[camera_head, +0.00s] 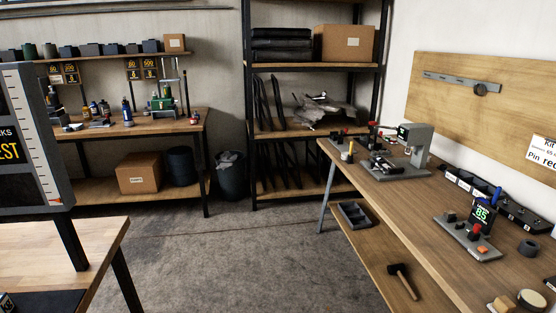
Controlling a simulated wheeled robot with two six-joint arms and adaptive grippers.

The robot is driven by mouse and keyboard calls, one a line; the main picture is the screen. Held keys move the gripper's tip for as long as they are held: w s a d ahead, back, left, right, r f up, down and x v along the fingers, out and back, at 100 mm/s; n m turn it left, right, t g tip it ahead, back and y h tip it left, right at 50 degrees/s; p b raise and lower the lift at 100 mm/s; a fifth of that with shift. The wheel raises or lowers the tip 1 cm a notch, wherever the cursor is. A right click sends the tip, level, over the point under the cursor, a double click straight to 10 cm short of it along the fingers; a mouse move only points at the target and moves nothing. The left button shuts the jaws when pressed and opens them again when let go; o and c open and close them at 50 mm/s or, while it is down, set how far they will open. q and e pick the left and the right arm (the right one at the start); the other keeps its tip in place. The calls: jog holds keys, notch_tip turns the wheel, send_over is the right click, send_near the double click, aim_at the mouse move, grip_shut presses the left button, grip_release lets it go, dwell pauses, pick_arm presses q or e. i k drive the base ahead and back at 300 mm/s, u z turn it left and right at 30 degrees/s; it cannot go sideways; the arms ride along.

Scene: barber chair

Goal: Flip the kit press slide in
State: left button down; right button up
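A grey press (416,145), which looks like the kit press, stands on the wooden bench at the right, towards its far end. It has a tall column with an overhanging head and a flat grey base plate. A dark block (384,166) sits on the base in front of the column; it may be the slide, but it is too small to tell its position. A red knob (372,125) shows to the left of the press. Neither of my grippers is visible.
The right bench (400,215) also carries a device with a green "85" display (481,218) and a black rail of parts (500,197). A hammer (403,281) lies on its lower shelf. Another table (85,245) stands at the lower left. The grey floor (260,260) between is clear.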

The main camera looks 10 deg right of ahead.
aim_at(381, 163)
jog(key=i, duration=3.1)
jog(key=z, duration=2.9)
